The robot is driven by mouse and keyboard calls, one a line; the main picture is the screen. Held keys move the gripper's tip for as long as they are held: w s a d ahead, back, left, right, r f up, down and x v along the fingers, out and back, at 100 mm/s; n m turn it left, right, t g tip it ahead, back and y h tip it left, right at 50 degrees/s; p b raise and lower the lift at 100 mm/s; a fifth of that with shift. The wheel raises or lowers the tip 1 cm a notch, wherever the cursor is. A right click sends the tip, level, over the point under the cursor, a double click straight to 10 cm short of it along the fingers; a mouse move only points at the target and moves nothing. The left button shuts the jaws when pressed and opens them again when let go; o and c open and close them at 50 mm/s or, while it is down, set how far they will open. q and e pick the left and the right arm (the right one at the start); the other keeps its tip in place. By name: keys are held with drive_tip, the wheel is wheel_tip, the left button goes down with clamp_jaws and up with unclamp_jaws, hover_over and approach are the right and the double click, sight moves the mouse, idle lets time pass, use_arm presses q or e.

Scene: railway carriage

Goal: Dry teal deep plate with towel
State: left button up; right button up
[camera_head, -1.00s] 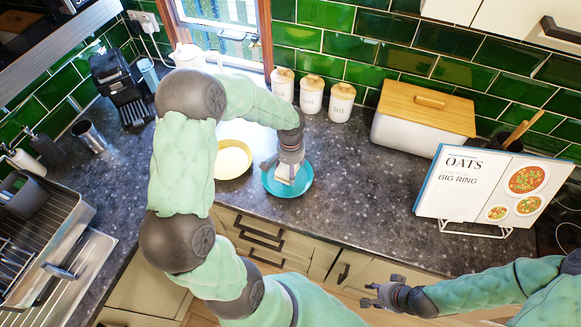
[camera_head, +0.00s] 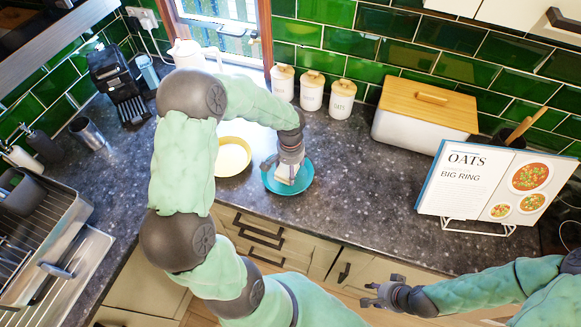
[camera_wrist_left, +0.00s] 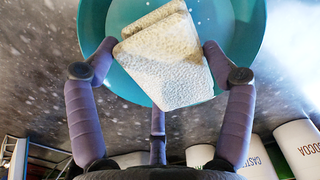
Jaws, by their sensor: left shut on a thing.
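The teal deep plate (camera_head: 304,184) lies on the dark counter near its front edge; it also fills the top of the left wrist view (camera_wrist_left: 240,28). A folded cream towel (camera_wrist_left: 165,62) is held over the plate's inside and hides part of it. My left gripper (camera_head: 283,171) is shut on the towel, with its fingers (camera_wrist_left: 158,72) on both sides of it. A few pale specks show on the plate's surface. Whether the towel touches the plate is hard to tell. My right gripper (camera_head: 376,294) is open and empty, low in front of the cabinets.
A pale yellow dish (camera_head: 232,158) stands just left of the plate. White canisters (camera_head: 311,92), a bread bin (camera_head: 422,126) and a recipe book on a stand (camera_head: 490,190) stand behind and to the right. The dish rack (camera_head: 40,232) is at left. Counter right of the plate is clear.

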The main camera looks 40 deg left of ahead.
use_arm(q)
drive_tip(key=shift+f+b, duration=0.65)
drive_tip(key=shift+f, duration=0.2)
